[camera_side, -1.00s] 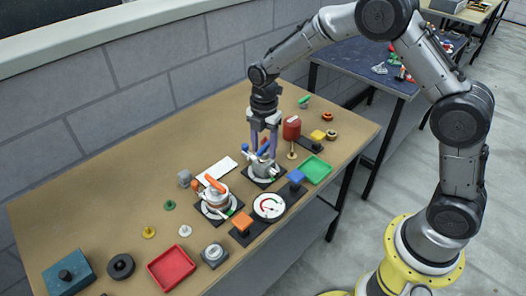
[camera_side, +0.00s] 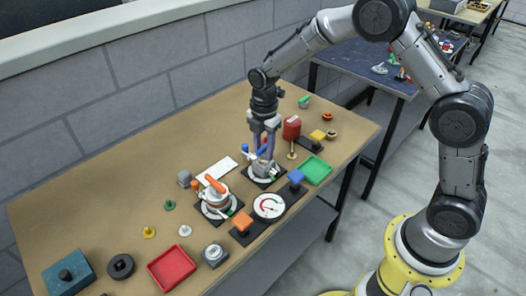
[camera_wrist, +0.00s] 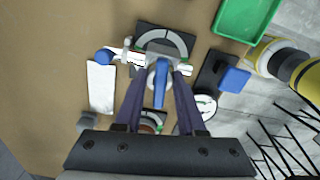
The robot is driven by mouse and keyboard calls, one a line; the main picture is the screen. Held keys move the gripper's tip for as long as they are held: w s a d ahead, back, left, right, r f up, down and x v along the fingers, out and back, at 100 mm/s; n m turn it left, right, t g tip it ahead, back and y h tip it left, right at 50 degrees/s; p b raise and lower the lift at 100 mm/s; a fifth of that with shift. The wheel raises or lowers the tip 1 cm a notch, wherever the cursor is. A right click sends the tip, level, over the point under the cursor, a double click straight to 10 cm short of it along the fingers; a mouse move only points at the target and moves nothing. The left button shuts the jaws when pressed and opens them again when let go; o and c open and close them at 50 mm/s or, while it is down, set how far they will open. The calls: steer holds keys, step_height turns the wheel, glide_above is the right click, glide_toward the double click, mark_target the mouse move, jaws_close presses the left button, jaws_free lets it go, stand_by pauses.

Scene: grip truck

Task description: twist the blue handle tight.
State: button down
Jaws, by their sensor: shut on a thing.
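The blue handle (camera_wrist: 160,88) sits on a grey metal body (camera_wrist: 181,66) over a round white dial on a black base plate (camera_wrist: 180,38). In the wrist view it points toward the gripper's palm. My gripper (camera_wrist: 158,73) reaches down with one finger on each side of the handle and is shut at its hub; the exact contact is hard to see. In the side view my gripper (camera_side: 264,152) stands over the same fixture and its fingers partly hide the handle. A second, blue-tipped lever (camera_wrist: 104,57) sticks out to the left in the wrist view.
An orange-handled fixture (camera_side: 216,186), a round gauge (camera_side: 269,206) and a blue-topped block (camera_side: 296,177) stand close by. A green tray (camera_side: 316,170) and a red canister (camera_side: 291,127) are to the right. A white sheet (camera_side: 217,171) lies left. The table's back left is clear.

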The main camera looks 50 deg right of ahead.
mark_target(264, 146)
steer(key=m, duration=2.2)
steer(key=c, duration=0.8)
jaws_free()
steer(key=shift+r, duration=3.75)
steer(key=shift+r, duration=0.1)
